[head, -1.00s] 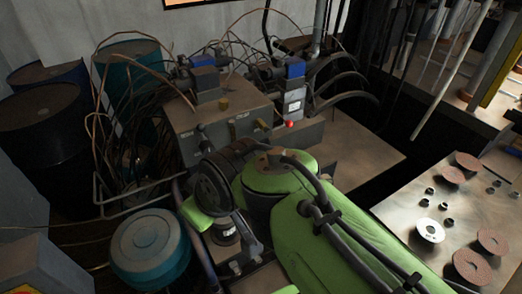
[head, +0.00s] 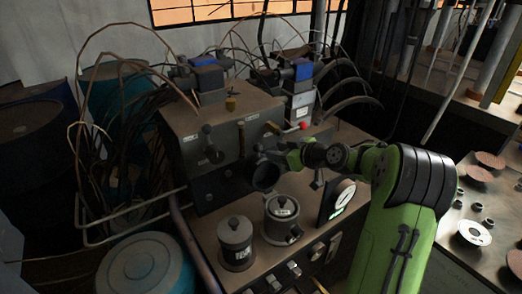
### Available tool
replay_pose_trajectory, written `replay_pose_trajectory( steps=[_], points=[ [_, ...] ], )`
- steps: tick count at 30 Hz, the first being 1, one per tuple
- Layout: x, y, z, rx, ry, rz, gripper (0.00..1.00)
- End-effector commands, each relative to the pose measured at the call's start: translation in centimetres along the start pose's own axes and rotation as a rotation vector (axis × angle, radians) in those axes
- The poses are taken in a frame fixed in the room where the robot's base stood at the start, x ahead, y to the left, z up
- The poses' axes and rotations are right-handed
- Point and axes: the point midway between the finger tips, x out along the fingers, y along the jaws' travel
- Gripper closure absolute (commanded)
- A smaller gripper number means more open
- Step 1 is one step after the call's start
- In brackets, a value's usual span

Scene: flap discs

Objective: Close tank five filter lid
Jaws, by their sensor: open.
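Two grey metal canisters stand on the bench in front of the grey tank block (head: 222,130). The left canister (head: 237,248) has a round lid with a knob lying flat on it, and a label too small to read. The right canister (head: 282,226) has a small label at its top; I cannot tell whether its lid is shut. My gripper (head: 264,166) is a dark shape above and behind the right canister, apart from the left one. It is open, with its fingers hard to make out. A dark round shape just below it may be a raised lid or part of my gripper.
A dial gauge (head: 341,200) stands right of the canisters, below my arm. Levers and a red knob (head: 304,126) project from the block. A blue drum (head: 146,268) is at the front left. Flap discs (head: 473,233) lie on the table at right.

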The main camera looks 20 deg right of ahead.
Motion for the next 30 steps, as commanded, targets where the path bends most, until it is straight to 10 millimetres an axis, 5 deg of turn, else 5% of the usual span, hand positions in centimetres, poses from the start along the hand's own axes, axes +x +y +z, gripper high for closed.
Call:
replay_pose_trajectory(
  steps=[10,22,30],
  points=[
    [8.1,-0.1,0.1,0.001,-0.001,-0.002,0.58],
    [9.6,0.0,0.0,0.002,-0.002,0.001,0.58],
    [9.5,0.0,0.1,0.002,-0.003,0.001,0.99]
  ],
)
